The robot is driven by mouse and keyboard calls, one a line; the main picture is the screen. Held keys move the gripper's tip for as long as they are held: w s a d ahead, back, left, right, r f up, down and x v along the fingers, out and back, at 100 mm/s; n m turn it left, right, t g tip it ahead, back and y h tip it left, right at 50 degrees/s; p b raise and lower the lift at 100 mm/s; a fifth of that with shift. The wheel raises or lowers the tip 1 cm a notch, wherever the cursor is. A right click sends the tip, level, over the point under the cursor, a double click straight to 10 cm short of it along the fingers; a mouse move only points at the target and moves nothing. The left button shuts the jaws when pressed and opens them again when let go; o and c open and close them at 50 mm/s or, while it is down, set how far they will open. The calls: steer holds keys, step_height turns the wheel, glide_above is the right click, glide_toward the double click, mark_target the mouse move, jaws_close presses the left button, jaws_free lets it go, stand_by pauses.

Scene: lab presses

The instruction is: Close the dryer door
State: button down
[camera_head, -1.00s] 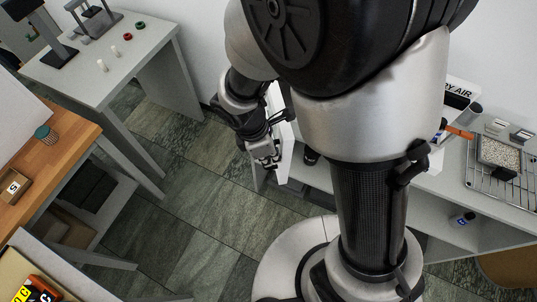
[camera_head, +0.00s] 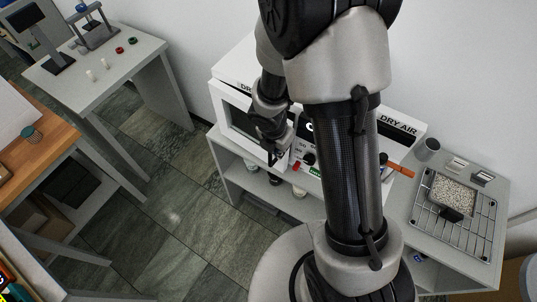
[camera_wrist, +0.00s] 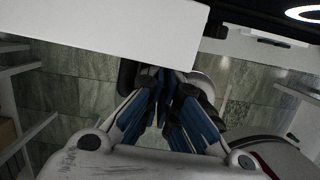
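The white dryer (camera_head: 236,70) stands on the grey bench, partly hidden by my arm. Its white-framed door (camera_head: 226,119) with a dark window is on the front left side. The door lies close to the dryer front; I cannot tell whether it is fully flush. My gripper (camera_head: 277,150) is in front of the door near its right edge. In the wrist view, the gripper (camera_wrist: 168,82) has its blue-padded fingers together, with nothing seen between them. A plain white panel (camera_wrist: 105,28) lies just beyond the fingertips; contact is unclear.
A wire rack (camera_head: 481,234) holding a tray of white granules is on the bench at right, near a grey cup (camera_head: 428,147). Several jars stand on the shelf below the dryer. A grey table (camera_head: 90,82) and a wooden counter (camera_head: 58,139) are at left. The floor between is clear.

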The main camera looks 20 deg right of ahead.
steer(key=shift+w+d+n+p, duration=0.4)
steer(key=shift+w+d+n, duration=0.2)
steer(key=shift+w+d, duration=0.5)
steer(key=shift+s+d+r, duration=0.1)
